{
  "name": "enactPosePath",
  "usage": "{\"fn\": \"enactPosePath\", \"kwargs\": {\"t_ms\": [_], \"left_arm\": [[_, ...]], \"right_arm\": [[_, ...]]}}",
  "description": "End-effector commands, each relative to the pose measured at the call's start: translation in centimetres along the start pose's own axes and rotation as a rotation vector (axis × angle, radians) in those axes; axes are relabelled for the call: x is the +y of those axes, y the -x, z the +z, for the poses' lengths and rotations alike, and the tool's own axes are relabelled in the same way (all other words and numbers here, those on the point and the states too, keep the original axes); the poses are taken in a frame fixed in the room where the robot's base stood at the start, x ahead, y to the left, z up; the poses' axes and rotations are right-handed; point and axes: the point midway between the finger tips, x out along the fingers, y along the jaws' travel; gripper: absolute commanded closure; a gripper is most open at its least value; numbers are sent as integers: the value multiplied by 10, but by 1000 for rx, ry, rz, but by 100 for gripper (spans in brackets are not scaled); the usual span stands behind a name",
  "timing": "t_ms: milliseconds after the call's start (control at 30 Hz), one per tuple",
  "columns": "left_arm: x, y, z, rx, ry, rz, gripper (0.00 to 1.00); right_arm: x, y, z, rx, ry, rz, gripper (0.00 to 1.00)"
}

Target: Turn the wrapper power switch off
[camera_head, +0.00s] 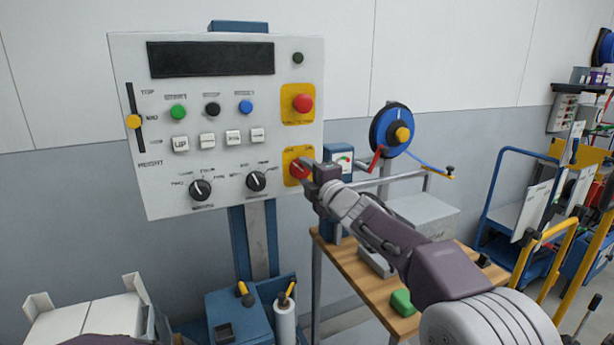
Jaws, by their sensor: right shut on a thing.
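The wrapper control panel (225,110) is a pale board on a blue post, with a dark display (210,59) at its top. The power switch (297,168) is a red rotary handle on a yellow plate at the panel's lower right. My right gripper (306,172) is at this switch and shut on its red handle. The gripper hides part of the handle and plate, so I cannot tell the switch's exact position. The small lamp (298,58) at the top right looks dark. My left gripper is not in view.
A red emergency button (303,103) sits just above the switch. Two black knobs, including one (256,181) nearby, lie to its left. A wooden table (385,295) with a green block (402,303) stands below my right arm. A strap reel (391,130) stands behind.

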Motion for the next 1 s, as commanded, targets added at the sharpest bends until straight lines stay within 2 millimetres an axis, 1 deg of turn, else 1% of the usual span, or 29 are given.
{"fn": "enactPosePath", "kwargs": {"t_ms": [367,400,467,500,767,833,933,1000], "left_arm": [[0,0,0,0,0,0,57],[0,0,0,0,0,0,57],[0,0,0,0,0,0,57],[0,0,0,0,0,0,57],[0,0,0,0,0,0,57],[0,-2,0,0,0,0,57],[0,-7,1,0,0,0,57],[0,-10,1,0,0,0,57]], "right_arm": [[-1,0,0,0,8,-3,99],[-1,0,0,0,8,-3,56],[-1,0,0,0,7,-3,39],[-1,0,0,0,7,-2,36],[0,0,0,0,5,-1,36],[-1,4,0,0,5,-1,36],[-2,19,0,-1,6,1,36],[-1,35,0,-1,6,0,36]]}}
